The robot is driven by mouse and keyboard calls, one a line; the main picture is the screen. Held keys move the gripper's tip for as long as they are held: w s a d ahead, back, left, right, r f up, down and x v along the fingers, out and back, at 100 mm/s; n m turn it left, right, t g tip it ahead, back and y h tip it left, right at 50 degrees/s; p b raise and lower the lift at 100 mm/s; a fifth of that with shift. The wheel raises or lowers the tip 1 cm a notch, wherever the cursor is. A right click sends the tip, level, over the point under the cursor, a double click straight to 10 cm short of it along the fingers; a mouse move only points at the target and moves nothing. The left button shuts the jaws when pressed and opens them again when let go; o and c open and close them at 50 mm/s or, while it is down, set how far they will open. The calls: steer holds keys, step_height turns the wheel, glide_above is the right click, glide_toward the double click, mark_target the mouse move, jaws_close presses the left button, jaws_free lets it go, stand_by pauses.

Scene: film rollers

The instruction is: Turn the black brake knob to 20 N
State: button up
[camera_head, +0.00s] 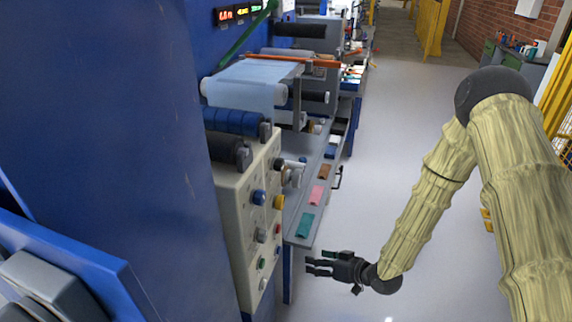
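A cream control panel (240,215) on the side of the blue machine carries several coloured knobs and buttons. A small dark, nearly black knob (279,164) sits near its upper right edge; I cannot tell for sure that it is the brake knob. No scale, pointer or 20 N mark is readable at this size. My gripper (311,267) is right of the panel's lower part, in front of the grey shelf's near end. Its dark fingers point left, toward the panel, and look parted with nothing between them. It is apart from every knob.
A blue knob (259,197) and a yellow knob (278,202) sit close together. A grey shelf (300,222) with coloured samples juts out beside the panel. Rollers (236,122) are above it. The grey floor (385,150) right of the machine is clear.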

steer(key=w+a+r+n+y+p, duration=0.1)
steer(key=w+r+n+y, duration=0.1)
steer(key=w+r, duration=0.45)
steer(key=w+r+n+y+p, duration=0.1)
steer(key=w+r+n+y, duration=0.2)
steer(key=r, duration=0.7)
steer(key=n+g+y, duration=0.3)
steer(key=n, duration=0.1)
glide_toward(284, 166)
steer(key=p+x, duration=0.1)
steer(key=x, duration=0.1)
steer(key=p+x, duration=0.1)
steer(key=x, duration=0.2)
steer(key=p+x, duration=0.2)
steer(key=shift+s+a+r, duration=0.15)
steer(key=shift+a+r, duration=0.1)
steer(key=shift+p+x, duration=0.3)
steer(key=shift+x, duration=0.5)
steer(key=shift+f, duration=0.1)
steer(key=c, duration=1)
